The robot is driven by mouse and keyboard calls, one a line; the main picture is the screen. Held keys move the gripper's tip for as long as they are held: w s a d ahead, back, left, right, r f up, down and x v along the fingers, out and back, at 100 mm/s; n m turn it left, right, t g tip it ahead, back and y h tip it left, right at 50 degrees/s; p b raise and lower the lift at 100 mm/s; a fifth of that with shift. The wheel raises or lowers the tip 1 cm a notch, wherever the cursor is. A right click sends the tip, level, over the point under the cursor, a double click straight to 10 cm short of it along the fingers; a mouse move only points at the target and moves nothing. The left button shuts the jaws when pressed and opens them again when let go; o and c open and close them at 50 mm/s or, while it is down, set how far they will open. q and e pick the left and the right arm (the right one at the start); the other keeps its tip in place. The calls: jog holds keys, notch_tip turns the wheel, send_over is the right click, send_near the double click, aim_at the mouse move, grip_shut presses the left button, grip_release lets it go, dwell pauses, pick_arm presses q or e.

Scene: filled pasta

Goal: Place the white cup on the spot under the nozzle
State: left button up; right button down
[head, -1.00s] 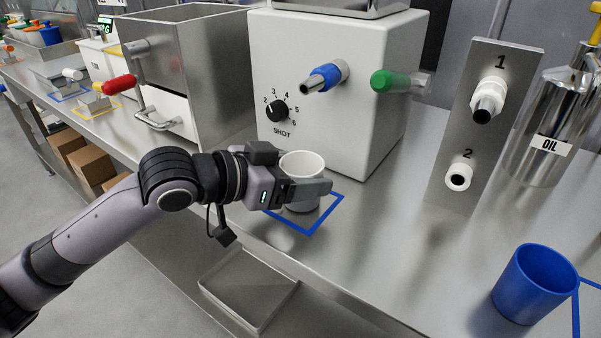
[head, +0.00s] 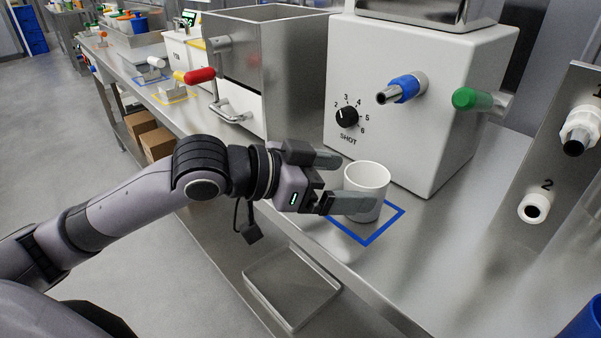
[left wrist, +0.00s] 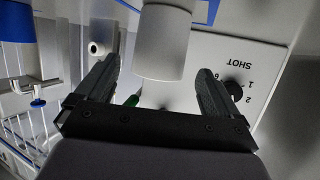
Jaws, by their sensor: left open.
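The white cup (head: 368,176) stands upright on the steel counter, inside the blue square outline (head: 368,243). The nozzle with the blue collar (head: 402,89) sticks out of the white machine above and behind the cup. My left gripper (head: 338,182) is open, to the left of the cup. Its near finger overlaps the cup's lower front in the head view. In the left wrist view the cup (left wrist: 163,45) shows between and beyond the open fingers (left wrist: 157,78); I cannot tell whether either touches it. My right gripper is not in view.
The white machine (head: 420,150) stands close behind the cup, with a SHOT dial (head: 347,117) and a green handle (head: 473,99). A steel panel with two white outlets (head: 535,207) is at right. A blue cup (head: 585,325) is cut off at the lower right.

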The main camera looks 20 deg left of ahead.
pick_arm(q)
jog(key=v, duration=0.5)
jog(key=shift+s+a, duration=0.25)
jog(key=shift+s, duration=0.05)
jog(key=shift+v, duration=0.8)
jog(key=shift+d+r, duration=0.1)
